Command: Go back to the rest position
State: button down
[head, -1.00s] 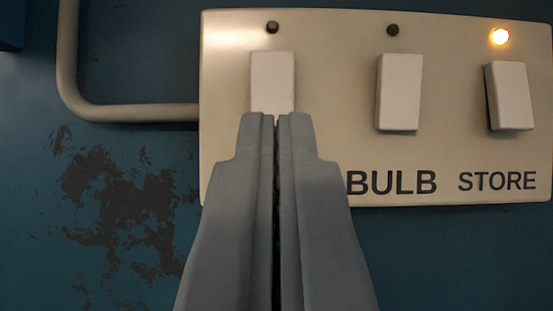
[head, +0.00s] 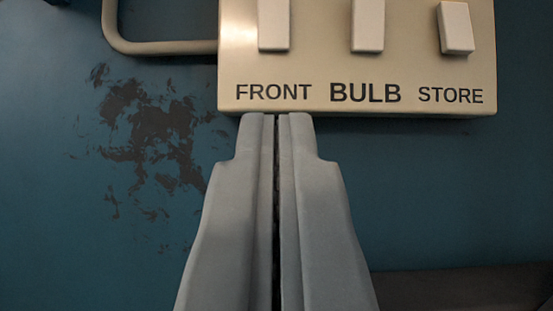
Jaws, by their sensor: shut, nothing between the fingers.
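My gripper (head: 276,118) is shut and empty, pointing forward at the bottom centre of the head view. Its tips appear just under the lower edge of a beige switch panel (head: 318,70), below the word FRONT. I cannot tell the exact gap between the tips and the wall. The panel has three white rocker switches: one above FRONT (head: 274,25), one above BULB (head: 368,25) and one above STORE (head: 457,28).
A beige pipe (head: 150,46) bends along the wall and meets the panel's left side. The blue wall (head: 450,190) has dark worn patches (head: 150,130) at left. A dark brown surface (head: 460,290) shows at the bottom right. The wall below the panel is bare.

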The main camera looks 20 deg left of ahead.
jog(key=s+d+f+m+g+h, duration=0.1)
jog(key=s+d+f, duration=0.4)
jog(key=s, duration=0.5)
jog(key=s+d+f+m+g+h, duration=0.1)
jog(key=s+d+f+g+h, duration=0.2)
jog(key=s+f, duration=0.3)
jog(key=s+d+f+m+g+h, duration=0.1)
jog(key=s+d+f, duration=0.5)
jog(key=s, duration=0.8)
jog(key=g+h, duration=0.1)
jog(key=h, duration=0.1)
jog(key=shift+d+f+m+g+h, duration=0.2)
jog(key=shift+d+m+g+h, duration=0.1)
jog(key=shift+d+g+h, duration=0.1)
